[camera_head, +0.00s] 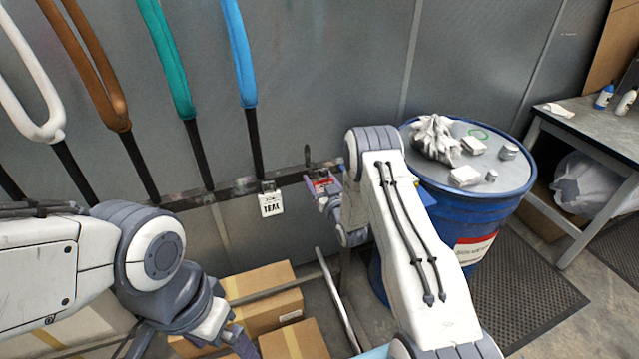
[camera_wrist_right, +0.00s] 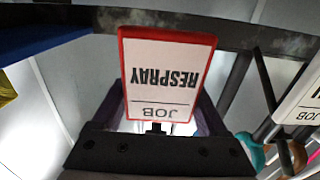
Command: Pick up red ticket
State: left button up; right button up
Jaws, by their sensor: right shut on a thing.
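The red ticket is a white card with a red border, printed JOB RESPRAY, and it fills the middle of the right wrist view (camera_wrist_right: 165,75). In the head view only a small red part of it (camera_head: 321,182) shows at the dark rail. My right gripper (camera_head: 322,190) is shut on the ticket, with a finger on each side of it in the wrist view. Whether the ticket still touches the rail or a hook is unclear. My left gripper (camera_head: 240,345) is low at the bottom edge of the head view, partly cut off, and its jaws are not clear.
A white TEAL ticket (camera_head: 271,204) hangs on the dark rail (camera_head: 222,193) to the left. Coloured looped tubes hang along the grey wall. A blue drum (camera_head: 450,222) with a rag and small blocks on top stands right of my right arm. Cardboard boxes (camera_head: 265,288) lie below.

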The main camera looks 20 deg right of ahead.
jog(key=s+r+b, duration=0.4)
jog(key=s+r, duration=0.4)
jog(key=s, duration=0.6)
jog(key=shift+d+b, duration=0.25)
jog(key=shift+b, duration=0.1)
